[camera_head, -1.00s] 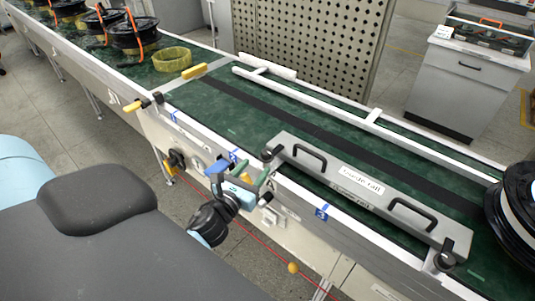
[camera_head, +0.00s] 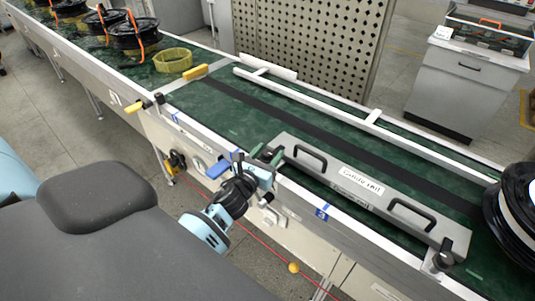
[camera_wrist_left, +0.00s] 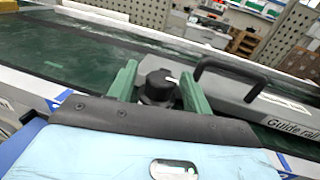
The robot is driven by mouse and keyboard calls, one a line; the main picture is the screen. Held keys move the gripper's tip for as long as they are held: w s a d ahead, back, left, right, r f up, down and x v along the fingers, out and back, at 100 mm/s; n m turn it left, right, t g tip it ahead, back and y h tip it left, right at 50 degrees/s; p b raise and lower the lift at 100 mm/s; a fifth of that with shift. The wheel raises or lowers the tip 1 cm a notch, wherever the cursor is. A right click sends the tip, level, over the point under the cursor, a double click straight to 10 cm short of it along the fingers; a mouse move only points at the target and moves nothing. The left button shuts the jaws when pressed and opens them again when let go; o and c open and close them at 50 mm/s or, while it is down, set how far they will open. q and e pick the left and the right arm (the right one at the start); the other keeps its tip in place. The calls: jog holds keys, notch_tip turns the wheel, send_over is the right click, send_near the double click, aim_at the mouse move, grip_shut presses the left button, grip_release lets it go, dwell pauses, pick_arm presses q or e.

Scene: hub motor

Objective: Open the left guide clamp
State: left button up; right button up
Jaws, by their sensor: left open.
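The left guide clamp (camera_wrist_left: 159,86) is a black knob with a white mark on top, at the left end of the grey guide rail (camera_head: 340,183). In the wrist view it stands between the two green fingers of my left gripper (camera_wrist_left: 160,88), which are open on either side of it. I cannot tell whether they touch it. In the head view my left gripper (camera_head: 268,154) is at the rail's left end and partly hides the knob. A second black clamp knob (camera_head: 443,257) is at the rail's right end. My right gripper is not in view.
The rail has two black handles (camera_head: 411,212) and lies along the near edge of the green conveyor (camera_head: 240,120). A large black spool (camera_head: 515,215) stands at the far right. A yellow ring (camera_head: 172,60) and several black spools are at the upper left.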

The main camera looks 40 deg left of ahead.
pick_arm(q)
jog(key=shift+c, duration=0.4)
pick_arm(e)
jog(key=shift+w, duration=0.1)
pick_arm(q)
grip_shut()
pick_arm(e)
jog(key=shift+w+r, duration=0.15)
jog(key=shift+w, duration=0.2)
